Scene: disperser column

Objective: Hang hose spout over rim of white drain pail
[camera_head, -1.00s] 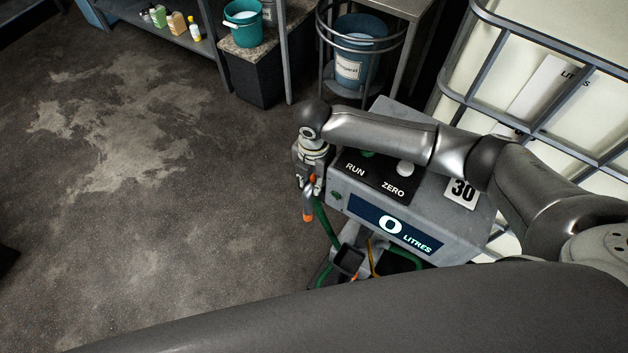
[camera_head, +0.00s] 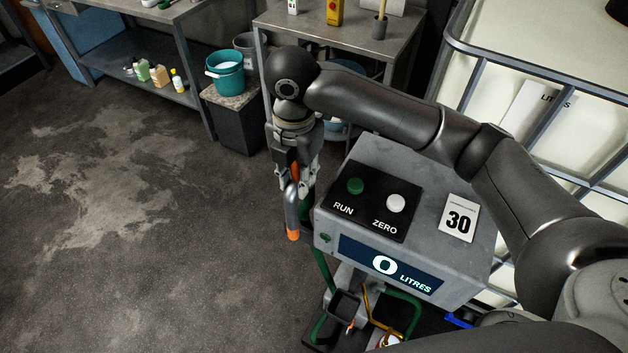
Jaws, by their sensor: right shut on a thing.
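My right gripper (camera_head: 295,175) points down, shut on the hose spout (camera_head: 291,207), a grey curved tube with an orange tip. The spout hangs in the air left of the dispenser's grey control box, tip downward. The green hose (camera_head: 322,268) runs below, partly hidden by the box. I cannot make out a white drain pail for certain. A greyish pail (camera_head: 245,44) stands partly hidden behind a teal bucket. My left gripper is not in view.
The control box (camera_head: 478,262) reads 0 litres and has RUN and ZERO buttons. A teal bucket (camera_head: 225,78) stands on a plinth. A blue pail (camera_head: 336,131) is mostly hidden behind my right arm. A caged tank (camera_head: 470,100) stands right. The left floor is clear.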

